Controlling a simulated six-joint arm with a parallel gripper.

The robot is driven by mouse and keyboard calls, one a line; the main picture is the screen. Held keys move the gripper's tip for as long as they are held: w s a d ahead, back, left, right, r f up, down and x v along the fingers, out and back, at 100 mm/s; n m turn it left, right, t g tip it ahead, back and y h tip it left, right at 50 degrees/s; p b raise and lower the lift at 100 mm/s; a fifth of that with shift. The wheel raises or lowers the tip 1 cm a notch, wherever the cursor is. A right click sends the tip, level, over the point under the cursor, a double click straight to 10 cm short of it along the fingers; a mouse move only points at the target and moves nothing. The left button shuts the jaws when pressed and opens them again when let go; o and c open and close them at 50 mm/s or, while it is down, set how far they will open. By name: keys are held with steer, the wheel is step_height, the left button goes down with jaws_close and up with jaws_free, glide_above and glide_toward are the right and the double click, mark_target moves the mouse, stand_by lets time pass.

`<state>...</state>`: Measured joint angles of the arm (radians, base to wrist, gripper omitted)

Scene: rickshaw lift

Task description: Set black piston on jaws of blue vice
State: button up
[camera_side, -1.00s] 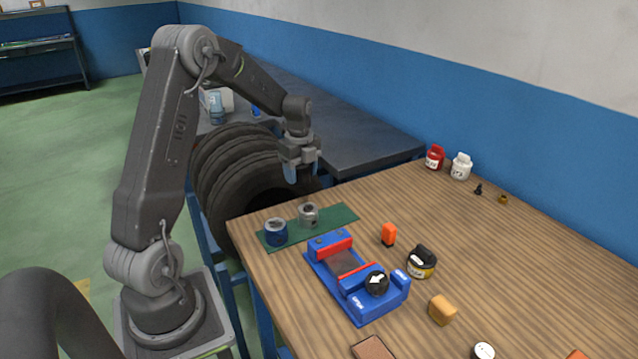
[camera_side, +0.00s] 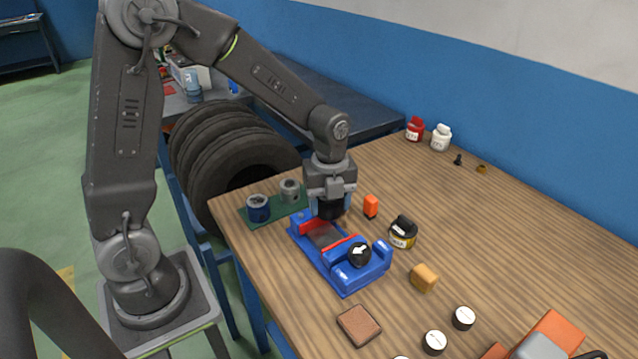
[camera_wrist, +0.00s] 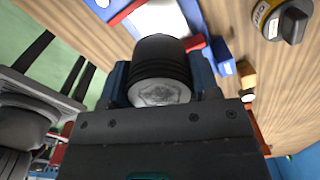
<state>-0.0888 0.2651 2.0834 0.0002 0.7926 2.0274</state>
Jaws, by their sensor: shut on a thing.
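My gripper (camera_side: 333,200) is shut on the black piston (camera_wrist: 160,65), with a blue finger on either side of it. The piston has ringed sides and a pale grey end face towards the wrist camera. In the side view the piston (camera_side: 330,209) hangs below the gripper, over the back end of the blue vice (camera_side: 352,282). The vice has red jaw faces, a grey bed and a black knob with a white arrow. In the wrist view part of the vice (camera_wrist: 106,9) shows beyond the piston. I cannot tell whether piston and vice touch.
A blue piston (camera_side: 258,208) and a grey piston (camera_side: 290,190) stand on a green mat (camera_side: 274,212) left of the vice. An orange piece (camera_side: 371,206), a black-and-yellow jar (camera_side: 403,233) and a tan block (camera_side: 424,277) stand to its right. A brown block (camera_side: 358,325) lies in front.

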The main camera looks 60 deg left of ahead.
mark_target(328, 239)
steer(key=shift+f, duration=3.25)
steer(key=shift+f, duration=0.4)
steer(key=o, duration=1.3)
steer(key=shift+o, duration=0.2)
steer(key=shift+r, duration=3.45)
